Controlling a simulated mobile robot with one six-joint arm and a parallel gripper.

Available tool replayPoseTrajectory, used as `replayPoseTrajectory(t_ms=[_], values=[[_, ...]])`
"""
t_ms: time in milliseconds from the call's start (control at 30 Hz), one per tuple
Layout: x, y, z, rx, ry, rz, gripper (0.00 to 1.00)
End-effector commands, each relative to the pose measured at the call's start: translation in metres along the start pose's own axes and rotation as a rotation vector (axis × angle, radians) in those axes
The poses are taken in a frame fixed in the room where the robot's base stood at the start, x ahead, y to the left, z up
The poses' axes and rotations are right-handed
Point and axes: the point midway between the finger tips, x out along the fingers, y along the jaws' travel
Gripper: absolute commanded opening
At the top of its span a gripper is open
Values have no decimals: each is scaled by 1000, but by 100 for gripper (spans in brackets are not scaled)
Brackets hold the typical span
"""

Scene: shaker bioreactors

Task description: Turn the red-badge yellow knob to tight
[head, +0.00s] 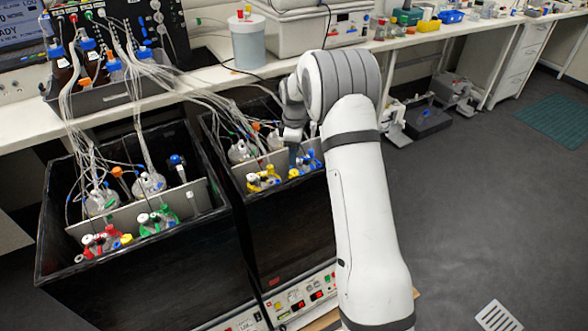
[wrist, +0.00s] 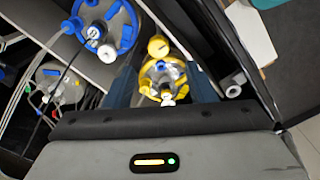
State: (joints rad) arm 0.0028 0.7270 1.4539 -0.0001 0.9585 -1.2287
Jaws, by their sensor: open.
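In the wrist view a vessel head (wrist: 163,77) with yellow fittings lies between the fingers of my gripper (wrist: 163,90). The fingers are apart, one on each side of it; I cannot tell whether either touches it. In the head view my gripper (head: 293,156) is low over the right black box (head: 285,220), beside yellow fittings (head: 263,179). No red badge can be made out on the yellow knobs.
A blue-topped vessel (wrist: 105,28) is close on the upper left in the wrist view, with another blue-fitted one (wrist: 58,82) below it. Tubes run from the bench equipment into both boxes. The left black box (head: 150,270) holds red- and green-fitted vessels. Floor on the right is open.

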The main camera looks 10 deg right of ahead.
Motion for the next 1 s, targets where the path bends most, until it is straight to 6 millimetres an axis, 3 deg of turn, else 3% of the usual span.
replayPoseTrajectory(t_ms=[533, 933, 1000], values=[[73, 2, 0, -13, -2, -5, 50], [82, 3, 1, -11, -1, -2, 50], [82, 3, 1, -11, -1, -2, 44]])
